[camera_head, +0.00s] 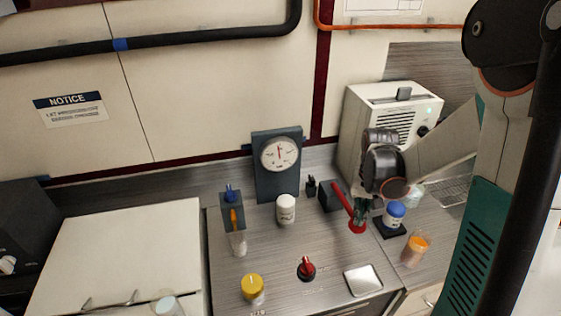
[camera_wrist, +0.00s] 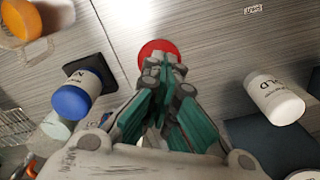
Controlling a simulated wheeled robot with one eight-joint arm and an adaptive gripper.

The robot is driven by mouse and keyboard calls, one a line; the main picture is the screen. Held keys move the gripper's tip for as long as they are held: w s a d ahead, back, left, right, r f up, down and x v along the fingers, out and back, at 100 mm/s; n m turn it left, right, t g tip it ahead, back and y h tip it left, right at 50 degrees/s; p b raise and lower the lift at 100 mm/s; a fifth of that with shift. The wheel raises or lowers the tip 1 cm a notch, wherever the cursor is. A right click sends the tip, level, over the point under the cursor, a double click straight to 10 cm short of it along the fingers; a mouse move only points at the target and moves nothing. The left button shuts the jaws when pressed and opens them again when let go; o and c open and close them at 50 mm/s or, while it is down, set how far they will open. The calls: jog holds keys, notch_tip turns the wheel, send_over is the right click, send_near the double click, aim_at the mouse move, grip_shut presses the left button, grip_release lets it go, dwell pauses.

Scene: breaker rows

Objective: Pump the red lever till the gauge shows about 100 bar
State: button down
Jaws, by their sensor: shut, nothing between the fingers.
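The red lever (camera_head: 341,200) slants from a dark block (camera_head: 330,196) down toward the right front, ending in a round red knob (camera_head: 357,228). The gauge (camera_head: 280,154) is a white dial on a dark upright panel; its needle points roughly straight up, and its numbers are too small to read. My gripper (camera_head: 360,209) is shut and empty, just above the knob. In the wrist view the closed fingertips (camera_wrist: 164,66) overlap the near edge of the red knob (camera_wrist: 155,47). I cannot tell whether they touch it. The lever's shaft is hidden there.
A white jar (camera_head: 286,210) stands left of the lever. A blue-lidded jar (camera_head: 394,214) on a dark pad and an orange-topped cup (camera_head: 414,250) stand to its right.

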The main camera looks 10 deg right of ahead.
dwell(0.3)
jog(key=shift+r+p, duration=1.9)
jog(key=shift+r, duration=0.7)
notch_tip(320, 180, up, 5)
jog(key=p, duration=0.3)
